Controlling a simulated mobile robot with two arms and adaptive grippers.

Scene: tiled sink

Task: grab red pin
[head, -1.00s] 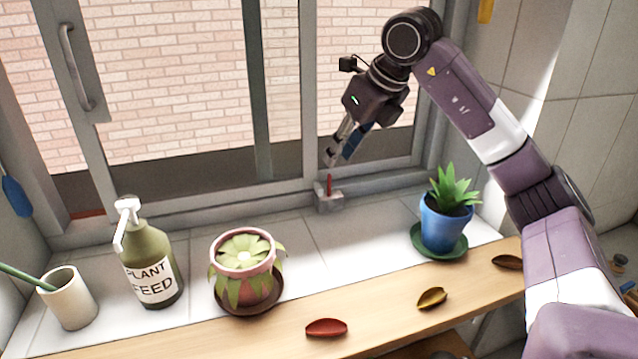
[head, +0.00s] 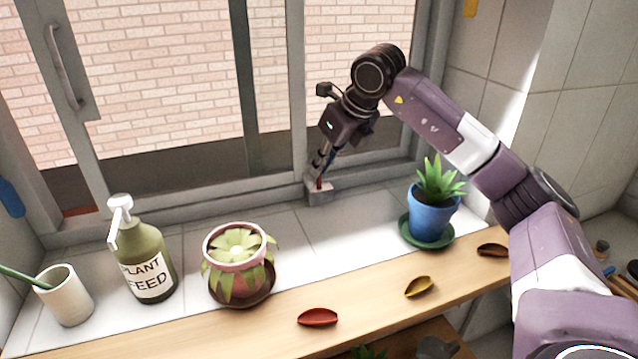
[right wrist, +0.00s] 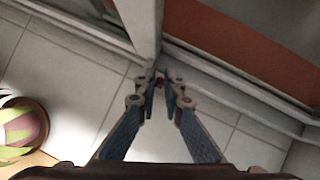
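The red pin (head: 320,184) stands upright in a small grey block (head: 318,195) at the foot of the window frame. My right gripper (head: 318,174) reaches down from above, its fingertips right at the top of the pin. In the right wrist view the red pin (right wrist: 159,82) shows small and dark between the two fingertips (right wrist: 162,88). A narrow gap shows between the fingers, so they are partly open; contact with the pin cannot be made out. My left gripper is not in view.
A blue pot (head: 431,218) with a spiky plant stands to the right of the block. A pink pot (head: 238,270), plant feed bottle (head: 148,262) and cream cup (head: 66,298) stand to the left. The window frame (head: 297,100) rises close behind. Tiles around the block are clear.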

